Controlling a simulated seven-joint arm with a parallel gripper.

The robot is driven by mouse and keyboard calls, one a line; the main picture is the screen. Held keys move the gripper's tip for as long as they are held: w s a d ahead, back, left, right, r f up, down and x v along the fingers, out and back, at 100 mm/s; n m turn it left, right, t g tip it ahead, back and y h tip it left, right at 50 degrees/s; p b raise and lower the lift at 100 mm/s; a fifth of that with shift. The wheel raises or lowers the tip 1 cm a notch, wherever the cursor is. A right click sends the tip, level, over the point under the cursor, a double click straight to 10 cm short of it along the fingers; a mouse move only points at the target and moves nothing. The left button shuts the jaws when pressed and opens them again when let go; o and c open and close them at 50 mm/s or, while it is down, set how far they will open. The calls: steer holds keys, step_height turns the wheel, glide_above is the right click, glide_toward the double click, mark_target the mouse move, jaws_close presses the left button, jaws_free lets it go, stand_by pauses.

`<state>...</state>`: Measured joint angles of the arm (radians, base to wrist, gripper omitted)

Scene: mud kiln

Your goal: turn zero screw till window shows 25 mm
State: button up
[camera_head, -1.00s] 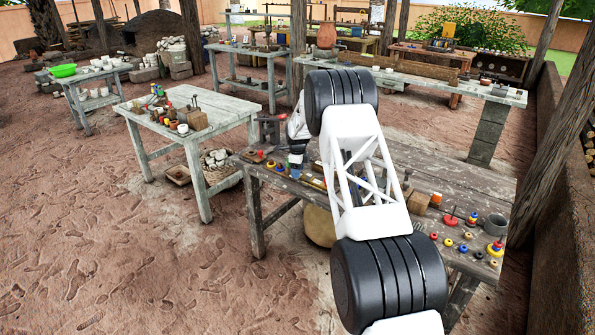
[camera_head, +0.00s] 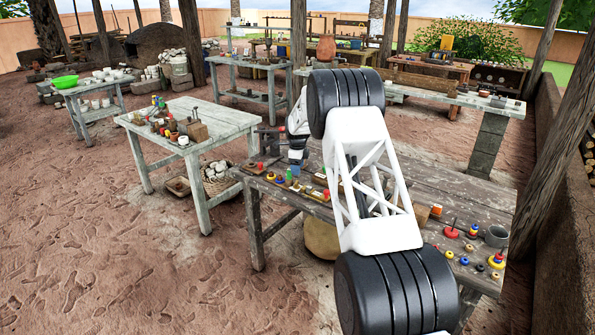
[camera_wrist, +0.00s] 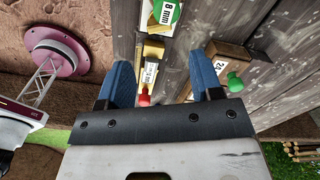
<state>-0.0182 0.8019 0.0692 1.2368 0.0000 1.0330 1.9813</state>
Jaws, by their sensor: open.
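In the wrist view my gripper (camera_wrist: 162,75) is open, with its two blue fingers apart over the workbench. Between and beyond the fingers lies a small pale block with a white label window (camera_wrist: 150,73); its writing ends in "mm" but the number is too small to read surely. A red knob (camera_wrist: 144,99) is at the block's near end, between the fingers and apart from both. I cannot tell for certain that this knob is the zero screw. In the head view my gripper end (camera_head: 297,155) is over the bench's left end, its fingers not clear.
In the wrist view a block with a green disc (camera_wrist: 168,10) and an "8 mm" label is at the top. A brown block (camera_wrist: 228,57) with a green knob (camera_wrist: 235,82) is at the right.

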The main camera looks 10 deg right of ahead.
steer(key=shift+d, duration=0.15)
steer(key=c, duration=0.4)
steer(key=shift+s+d, duration=0.15)
steer(key=shift+d, duration=0.15)
steer(key=shift+c, duration=1.2)
steer(key=d+y, duration=0.1)
steer(key=d, duration=0.1)
steer(key=s+d+r+t+y, duration=0.1)
steer(key=d, duration=0.2)
steer(key=s+d+r+y, duration=0.1)
steer(key=d, duration=0.1)
steer(key=shift+s+d+r+y, duration=0.2)
steer(key=shift+d+r+y, duration=0.05)
steer(key=shift+d+y, duration=0.15)
jaws_close()
steer(key=shift+s+d+r+t, duration=0.1)
steer(key=shift+d+r+t, duration=0.15)
steer(key=shift+d+t, duration=0.2)
